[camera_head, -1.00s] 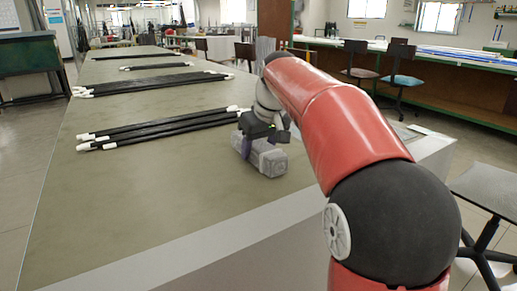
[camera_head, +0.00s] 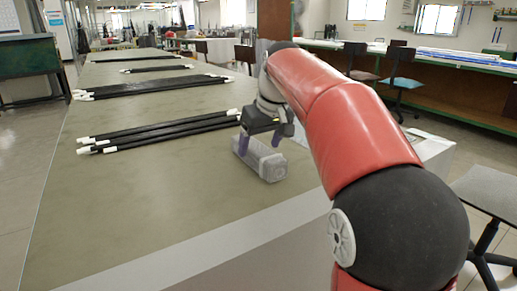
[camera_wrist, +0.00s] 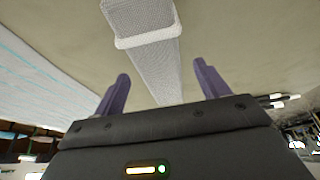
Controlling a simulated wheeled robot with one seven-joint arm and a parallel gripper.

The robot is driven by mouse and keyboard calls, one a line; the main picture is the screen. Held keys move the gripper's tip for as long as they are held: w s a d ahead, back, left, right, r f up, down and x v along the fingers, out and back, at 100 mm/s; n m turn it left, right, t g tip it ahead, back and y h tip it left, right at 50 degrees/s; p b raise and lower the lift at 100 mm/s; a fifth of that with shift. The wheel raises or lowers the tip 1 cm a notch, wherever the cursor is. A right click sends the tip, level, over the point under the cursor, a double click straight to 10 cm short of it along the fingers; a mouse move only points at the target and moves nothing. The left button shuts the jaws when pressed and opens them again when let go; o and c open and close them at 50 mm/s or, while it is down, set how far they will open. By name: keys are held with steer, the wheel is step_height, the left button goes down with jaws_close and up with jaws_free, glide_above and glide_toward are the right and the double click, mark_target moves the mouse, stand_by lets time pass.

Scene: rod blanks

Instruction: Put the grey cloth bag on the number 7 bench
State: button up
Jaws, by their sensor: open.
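The grey cloth bag (camera_head: 260,160), a light grey block-like bundle with a band around it, lies on the long bench (camera_head: 150,195) near its right front edge. It also shows in the wrist view (camera_wrist: 150,50), running up from between the fingers to the top edge. My gripper (camera_head: 262,142) is just above the bag, open, with its purple fingers apart. In the wrist view the gripper (camera_wrist: 162,85) has one finger to either side of the bag's line, with clear gaps. I see no bench number in either view.
Several black rods with white ends (camera_head: 160,130) lie left of the bag, with more rods (camera_head: 155,85) farther back. The bench's front left is bare. Chairs (camera_head: 403,70) and another bench (camera_head: 440,60) stand at the back right. A stool (camera_head: 490,190) is at right.

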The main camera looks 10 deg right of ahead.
steer(key=p+v, duration=0.1)
steer(key=v, duration=0.8)
steer(key=shift+p, duration=0.35)
